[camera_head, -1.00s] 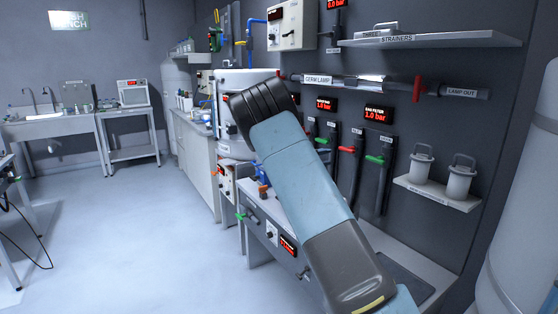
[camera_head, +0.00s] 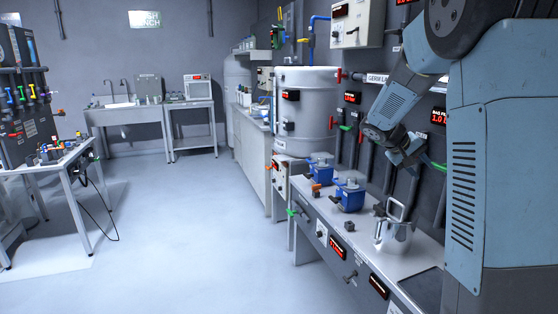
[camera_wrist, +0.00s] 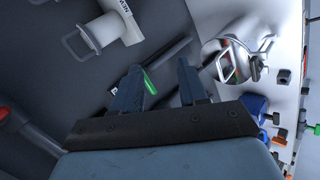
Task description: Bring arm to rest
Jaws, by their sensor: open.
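My arm is folded at the right side of the head view, with my gripper (camera_head: 410,155) hanging in front of the wall pipes, above the metal bench. In the wrist view my gripper (camera_wrist: 160,80) shows two dark fingers spread apart with nothing held between them. A shiny metal canister with a wire handle (camera_head: 393,238) stands on the bench below my gripper, apart from it. It also shows in the wrist view (camera_wrist: 236,62), beyond the fingers.
Two blue devices (camera_head: 350,196) stand on the metal bench (camera_head: 335,212). A green-handled valve (camera_wrist: 149,82) shows behind the fingers. A white tank (camera_head: 303,105) stands farther back. A table with small fittings (camera_head: 50,160) is at left. The floor (camera_head: 180,240) between is clear.

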